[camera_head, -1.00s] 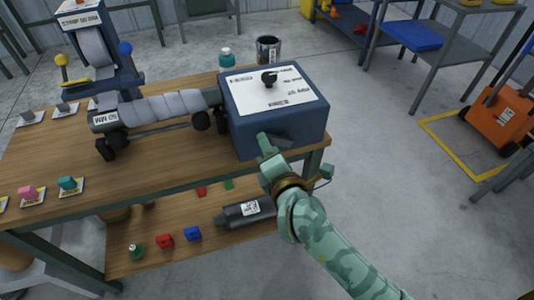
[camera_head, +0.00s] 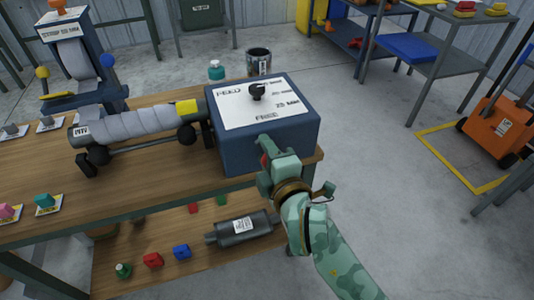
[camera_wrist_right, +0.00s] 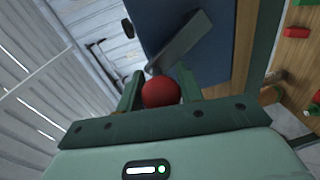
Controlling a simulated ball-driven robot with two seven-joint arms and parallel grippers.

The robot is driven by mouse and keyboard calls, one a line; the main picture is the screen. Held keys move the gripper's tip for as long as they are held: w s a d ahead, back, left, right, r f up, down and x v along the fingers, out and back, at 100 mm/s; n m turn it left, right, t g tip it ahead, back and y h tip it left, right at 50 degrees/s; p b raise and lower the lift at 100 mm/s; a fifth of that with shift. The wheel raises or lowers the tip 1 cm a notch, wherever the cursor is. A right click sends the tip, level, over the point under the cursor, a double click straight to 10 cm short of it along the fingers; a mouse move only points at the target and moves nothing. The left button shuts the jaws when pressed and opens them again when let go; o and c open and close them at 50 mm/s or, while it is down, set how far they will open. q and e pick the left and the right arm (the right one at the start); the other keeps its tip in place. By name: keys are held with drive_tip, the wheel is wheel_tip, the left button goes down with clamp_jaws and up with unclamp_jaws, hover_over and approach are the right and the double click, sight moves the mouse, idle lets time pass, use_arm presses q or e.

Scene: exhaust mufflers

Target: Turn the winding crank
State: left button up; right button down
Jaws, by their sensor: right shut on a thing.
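The winding crank is on the front of a dark blue box (camera_head: 262,150) on the bench. In the right wrist view its grey crank arm (camera_wrist_right: 182,42) runs down to a round red knob (camera_wrist_right: 161,92). My right gripper (camera_head: 268,158) is at the box's front face, shut on the red knob, with one finger on each side of it. In the head view the gripper hides most of the crank. A grey-wrapped tube (camera_head: 135,124) with a yellow patch (camera_head: 186,106) lies left of the box. My left gripper is not in view.
A black selector knob (camera_head: 256,91) stands on the box's white label. A bottle (camera_head: 216,71) and a dark can (camera_head: 259,62) stand behind the box. A muffler (camera_head: 240,229) and several small blocks lie on the lower shelf.

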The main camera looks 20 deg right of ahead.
drive_tip(key=shift+f, duration=0.25)
drive_tip(key=c, duration=1)
unclamp_jaws()
drive_tip(key=shift+r, duration=0.1)
drive_tip(key=s+d+r+p, duration=0.1)
drive_tip(key=s+p, duration=0.1)
drive_tip(key=s, duration=1.4)
drive_tip(key=shift+r, duration=0.4)
drive_tip(key=shift+s+d, duration=0.1)
